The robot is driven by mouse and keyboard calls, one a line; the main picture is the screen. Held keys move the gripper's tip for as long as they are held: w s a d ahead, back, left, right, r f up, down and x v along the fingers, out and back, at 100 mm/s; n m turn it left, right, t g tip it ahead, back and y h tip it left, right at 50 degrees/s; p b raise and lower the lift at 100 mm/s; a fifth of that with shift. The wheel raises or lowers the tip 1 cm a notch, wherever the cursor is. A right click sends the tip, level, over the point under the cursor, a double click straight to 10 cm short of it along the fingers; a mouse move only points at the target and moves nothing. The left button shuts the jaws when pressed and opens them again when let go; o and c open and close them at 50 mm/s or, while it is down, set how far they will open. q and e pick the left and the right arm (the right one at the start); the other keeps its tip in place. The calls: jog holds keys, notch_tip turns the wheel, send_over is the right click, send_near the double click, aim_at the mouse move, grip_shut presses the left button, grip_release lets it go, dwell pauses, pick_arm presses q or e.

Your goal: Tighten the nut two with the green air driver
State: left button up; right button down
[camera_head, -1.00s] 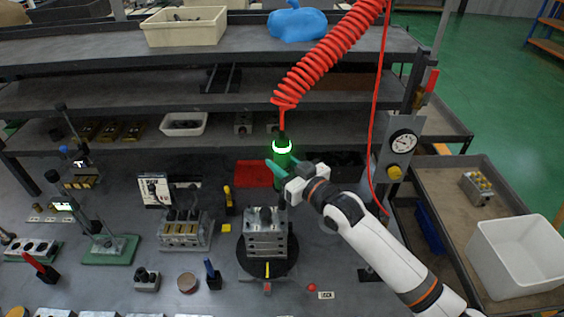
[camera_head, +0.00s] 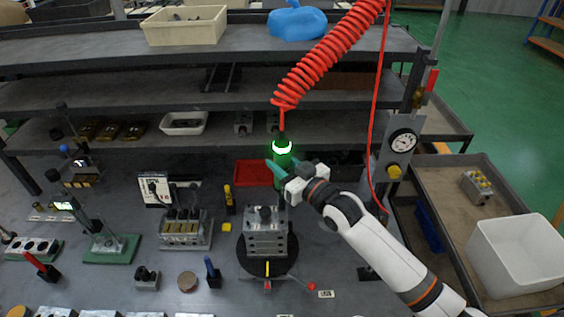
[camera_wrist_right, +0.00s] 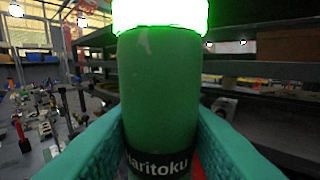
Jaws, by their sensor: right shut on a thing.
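The green air driver (camera_head: 282,172) hangs upright from a red coiled hose, with its light ring glowing green. My right gripper (camera_head: 280,171) is shut on its body. The right wrist view shows the driver body (camera_wrist_right: 160,95) between both teal finger pads (camera_wrist_right: 155,140). The metal valve block (camera_head: 266,239) stands on a round black turntable (camera_head: 289,262) below the driver. The driver's lower end is at the block's back right top edge; whether it touches a nut there cannot be told. Dark nuts or bolts show on the block's top, too small to number. My left gripper is not in view.
A red tray (camera_head: 252,173) lies behind the driver. Another valve block (camera_head: 184,231) stands left, with a yellow-handled tool (camera_head: 229,198) between. A gauge stand (camera_head: 400,145) and hose are on the right. A white bin (camera_head: 518,257) sits on the side cart.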

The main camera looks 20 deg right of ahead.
jog(key=shift+f, duration=0.4)
dwell(2.1)
jog(key=shift+r, duration=0.1)
dwell(0.6)
